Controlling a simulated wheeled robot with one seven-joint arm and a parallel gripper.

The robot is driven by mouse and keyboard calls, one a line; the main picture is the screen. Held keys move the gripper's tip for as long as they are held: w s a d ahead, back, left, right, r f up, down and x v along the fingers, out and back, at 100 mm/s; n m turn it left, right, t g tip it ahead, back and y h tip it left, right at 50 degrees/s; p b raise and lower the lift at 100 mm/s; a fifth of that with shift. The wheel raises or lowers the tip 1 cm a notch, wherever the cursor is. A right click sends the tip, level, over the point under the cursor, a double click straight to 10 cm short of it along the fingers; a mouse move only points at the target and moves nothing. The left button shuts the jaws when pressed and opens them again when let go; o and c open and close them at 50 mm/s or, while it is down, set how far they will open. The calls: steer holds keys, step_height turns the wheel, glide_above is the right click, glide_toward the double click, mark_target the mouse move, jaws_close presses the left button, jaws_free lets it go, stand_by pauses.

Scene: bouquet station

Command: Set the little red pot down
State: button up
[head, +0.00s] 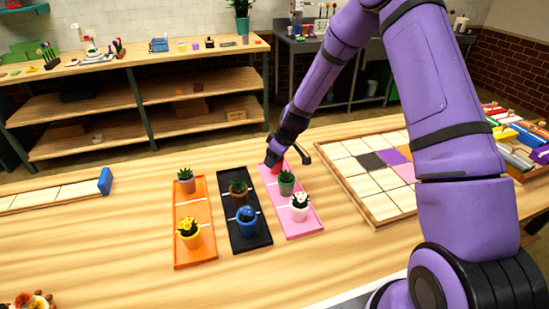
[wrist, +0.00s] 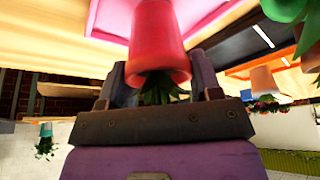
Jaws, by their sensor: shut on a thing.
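The little red pot (head: 277,165) is at the far end of the pink tray (head: 308,227), partly hidden by my gripper (head: 287,152). In the wrist view the red pot (wrist: 158,40) appears upside down, with green leaves below its rim. My gripper is shut on it, one finger (wrist: 122,82) on each side. The pot's base is at or just above the pink surface; I cannot tell if it touches.
Left of the pink tray is a black tray (head: 250,245) with a brown pot (head: 238,197) and a blue pot (head: 247,226). An orange tray (head: 196,258) holds two more pots. A tile board (head: 370,212) lies to the right.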

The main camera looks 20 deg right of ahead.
steer(key=shift+f, duration=0.25)
steer(key=o, duration=1.1)
steer(key=shift+o, duration=0.2)
steer(key=v, duration=1.2)
steer(key=shift+r, duration=0.2)
steer(key=s+d+r+m+h, duration=0.1)
steer(key=s+r+m, duration=0.1)
steer(key=s+r, duration=0.7)
steer(key=s+r+m+h, duration=0.1)
steer(key=s+r+m, duration=0.1)
steer(key=s+r, duration=0.7)
steer(key=s+d+r+m+t, duration=0.1)
steer(key=s+r, duration=0.3)
steer(key=s, duration=0.5)
steer(key=s+d+r+m+t+h, duration=0.1)
steer(key=s+r+m, duration=0.3)
steer(key=s, duration=0.5)
steer(key=shift+s+d+r, duration=0.2)
steer(key=shift+d+r, duration=0.2)
steer(key=shift+d, duration=0.1)
